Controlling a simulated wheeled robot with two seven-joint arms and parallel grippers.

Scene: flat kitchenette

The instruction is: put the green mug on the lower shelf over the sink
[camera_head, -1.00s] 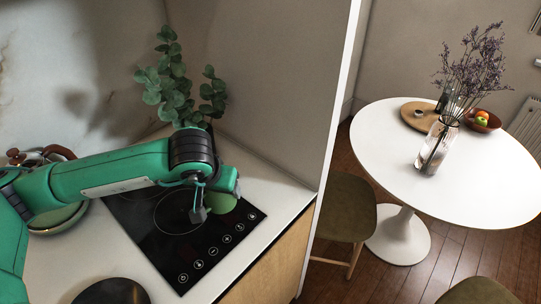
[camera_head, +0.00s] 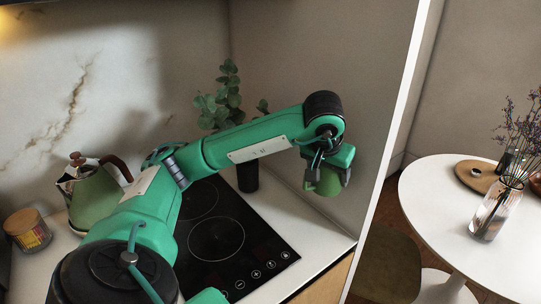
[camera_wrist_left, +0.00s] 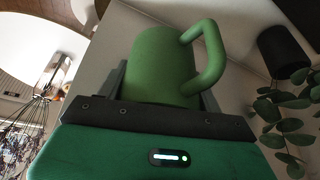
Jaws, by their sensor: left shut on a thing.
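The green mug (camera_head: 328,184) is held in my left gripper (camera_head: 327,176) above the right end of the counter, near the side panel. In the left wrist view the mug (camera_wrist_left: 160,68) sits between the two fingers of the gripper (camera_wrist_left: 160,92), with its handle (camera_wrist_left: 207,55) towards the upper right. My left gripper is shut on the mug's body. My right gripper is not in view. The sink and the lower shelf over it do not show in these frames.
A black cooktop (camera_head: 215,240) lies below my left arm. A plant (camera_head: 226,100) in a dark pot (camera_head: 247,176) stands behind the arm. A green kettle (camera_head: 92,195) and a jar (camera_head: 28,231) stand at the left. A white round table (camera_head: 440,205) is at the right.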

